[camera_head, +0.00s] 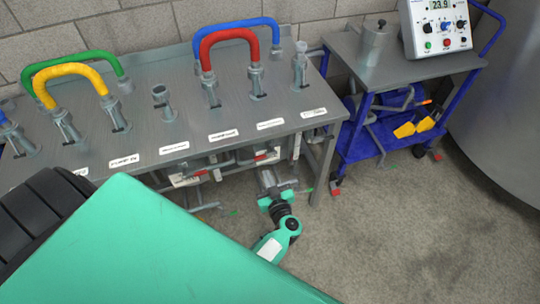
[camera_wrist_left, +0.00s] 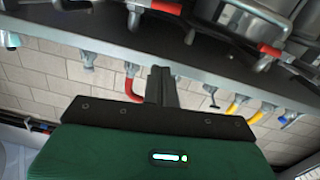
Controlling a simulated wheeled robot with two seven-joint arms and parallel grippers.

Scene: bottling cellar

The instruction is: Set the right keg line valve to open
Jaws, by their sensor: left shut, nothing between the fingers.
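Under the steel table (camera_head: 200,115) are two valves with red handles. The right one (camera_head: 262,157) shows partly below the table's front edge; its handle lies roughly sideways. The left one (camera_head: 196,176) is further left. In the left wrist view, which looks upside down, red handles show at the top (camera_wrist_left: 166,7) and at the right (camera_wrist_left: 270,50). My left gripper (camera_head: 270,181) is low in front of the table, just below and right of the right valve, apart from it. Its fingers, also in the left wrist view (camera_wrist_left: 159,75), are shut and empty. My right gripper is not in view.
Coloured hoses, including a red one (camera_head: 228,37), and several fittings stand on the table. A cart (camera_head: 385,65) with a control box (camera_head: 437,27) stands at the right, beside a large tank (camera_head: 505,110). The floor in front is clear.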

